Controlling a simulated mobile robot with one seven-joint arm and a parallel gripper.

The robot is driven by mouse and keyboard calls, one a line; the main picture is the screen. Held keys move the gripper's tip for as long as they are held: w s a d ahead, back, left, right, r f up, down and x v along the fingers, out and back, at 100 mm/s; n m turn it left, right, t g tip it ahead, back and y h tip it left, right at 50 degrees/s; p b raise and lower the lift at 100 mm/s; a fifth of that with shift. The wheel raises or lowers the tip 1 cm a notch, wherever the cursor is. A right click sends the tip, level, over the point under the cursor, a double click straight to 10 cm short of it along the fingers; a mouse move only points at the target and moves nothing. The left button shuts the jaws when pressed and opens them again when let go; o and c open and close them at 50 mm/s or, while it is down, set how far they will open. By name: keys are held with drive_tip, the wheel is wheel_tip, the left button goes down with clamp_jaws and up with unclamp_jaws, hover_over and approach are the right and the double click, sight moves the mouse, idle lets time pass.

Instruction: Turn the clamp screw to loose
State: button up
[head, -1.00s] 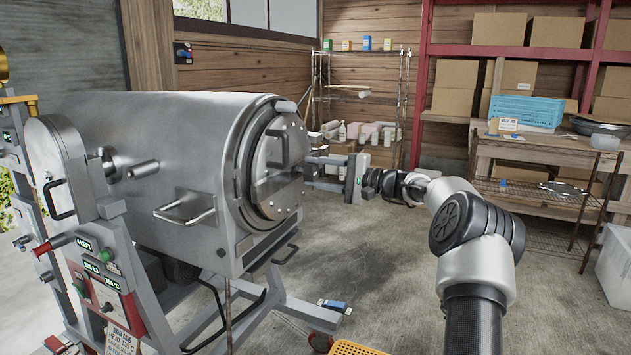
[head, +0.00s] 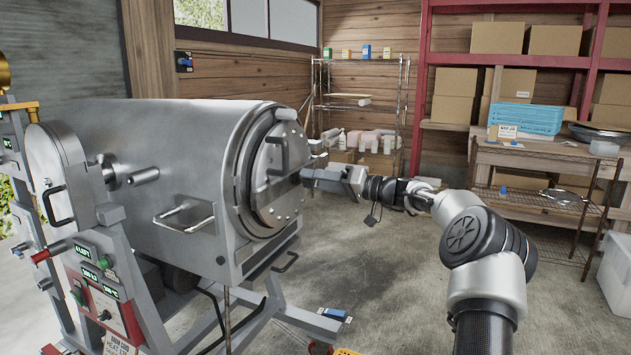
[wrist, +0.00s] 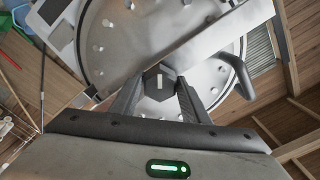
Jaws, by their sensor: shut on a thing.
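The clamp screw (wrist: 159,77) has a dark hexagonal head with a pale mark, in the middle of the wrist view. It sits at a flat metal bar that crosses the round lid (wrist: 108,48). My gripper (wrist: 158,92) is shut on the screw head, one finger on each side. In the head view my gripper (head: 308,178) reaches the right side of the round lid (head: 278,170) of the steel drum (head: 170,150). The screw head cannot be made out there.
A curved handle (wrist: 240,75) stands out from the lid right of my fingers. Drum handles (head: 185,215) and the stand's frame (head: 270,310) lie below and left. A wire shelf (head: 360,110) and a workbench (head: 540,155) stand behind. The floor between is mostly clear.

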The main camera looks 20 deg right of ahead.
drive_tip(key=shift+n, duration=1.6)
drive_tip(key=o, duration=1.1)
drive_tip(key=shift+c, duration=0.2)
drive_tip(key=p+v, duration=0.2)
drive_tip(key=v, duration=1.5)
drive_tip(key=shift+s, duration=0.2)
drive_tip(key=shift+d+r, duration=0.1)
